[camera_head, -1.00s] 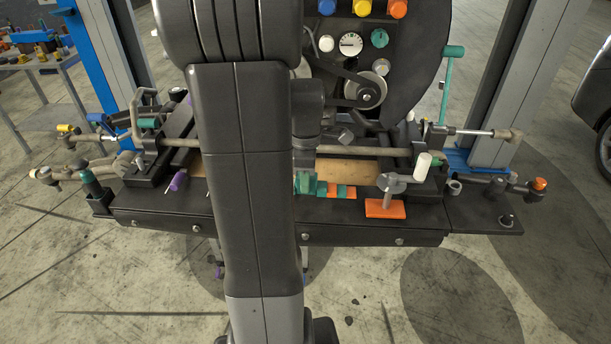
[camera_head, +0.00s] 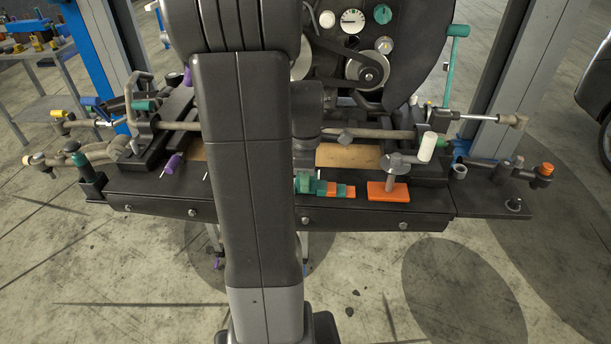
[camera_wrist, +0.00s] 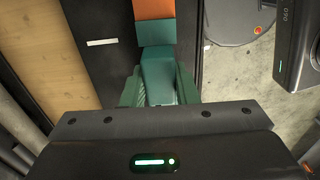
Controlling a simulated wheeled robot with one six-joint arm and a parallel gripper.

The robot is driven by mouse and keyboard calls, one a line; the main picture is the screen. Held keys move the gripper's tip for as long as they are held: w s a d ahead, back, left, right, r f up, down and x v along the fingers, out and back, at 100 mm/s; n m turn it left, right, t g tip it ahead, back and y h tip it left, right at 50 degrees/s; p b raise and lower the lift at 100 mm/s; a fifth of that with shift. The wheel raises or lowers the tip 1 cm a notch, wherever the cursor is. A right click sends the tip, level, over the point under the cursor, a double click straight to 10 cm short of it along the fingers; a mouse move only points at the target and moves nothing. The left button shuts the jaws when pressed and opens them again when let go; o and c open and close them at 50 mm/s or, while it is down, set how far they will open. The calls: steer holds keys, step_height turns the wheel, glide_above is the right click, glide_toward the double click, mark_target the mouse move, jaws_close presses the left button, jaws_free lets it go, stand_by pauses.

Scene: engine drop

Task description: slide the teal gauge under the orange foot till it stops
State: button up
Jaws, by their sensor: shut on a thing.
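The teal gauge (camera_head: 321,187) is a stepped block with orange at its right end, low over the dark bench top. It also shows in the wrist view (camera_wrist: 158,72), with an orange part at the top edge. My gripper (camera_head: 303,183) is shut on its near end, with teal fingers on both sides in the wrist view (camera_wrist: 158,92). The orange foot (camera_head: 388,192) is a flat plate below a grey post and disc, right of the gauge. A small gap shows between them. The gap under the foot cannot be made out. My arm hides the bench to the left.
A dark bench top (camera_head: 420,196) carries the parts, with a wooden strip (camera_head: 348,156) behind the gauge. A white cylinder (camera_head: 427,147) stands behind the foot. Long grey rods and an engine with pulleys (camera_head: 367,70) are at the back. The strip in front of the gauge looks clear.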

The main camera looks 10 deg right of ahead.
mark_target(333, 187)
steer(key=shift+f, duration=0.3)
stand_by(0.7)
steer(key=shift+d, duration=0.15)
steer(key=shift+s+d, duration=0.25)
steer(key=shift+d, duration=0.5)
steer(key=shift+s+d, duration=0.15)
steer(key=shift+d, duration=0.25)
stand_by(0.4)
steer(key=shift+s+d, duration=0.2)
steer(key=shift+d, duration=0.55)
steer(key=shift+d, duration=0.2)
steer(key=shift+s+d, duration=0.3)
steer(key=shift+d, duration=0.6)
steer(key=shift+d, duration=0.1)
